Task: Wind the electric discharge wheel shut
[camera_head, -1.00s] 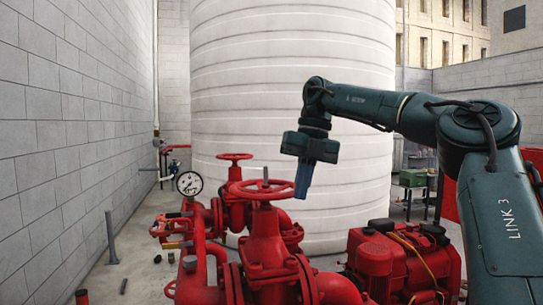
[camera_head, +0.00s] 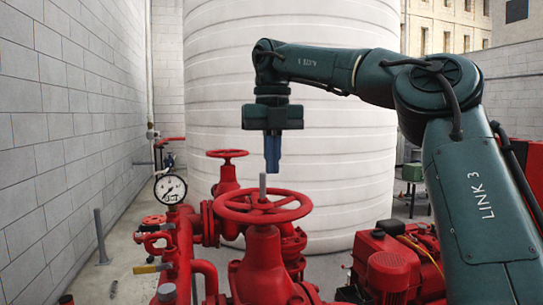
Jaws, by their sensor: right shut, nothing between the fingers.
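A large red handwheel (camera_head: 293,213) sits on top of a red gate valve (camera_head: 262,262) in the middle foreground, with a grey stem rising through its hub. A second, smaller red handwheel (camera_head: 227,154) stands behind it to the left. I cannot tell from labels which wheel is the electric discharge one. My right gripper (camera_head: 272,170) points straight down with blue fingers, shut and empty. In the picture its tips are just above the far side of the large wheel, by the stem; I cannot tell whether they touch. My left gripper is not in view.
A pressure gauge (camera_head: 170,189) and red pipework stand to the left. A red engine (camera_head: 402,268) is at the lower right. A big white tank (camera_head: 330,150) fills the back. A grey block wall (camera_head: 60,140) runs along the left.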

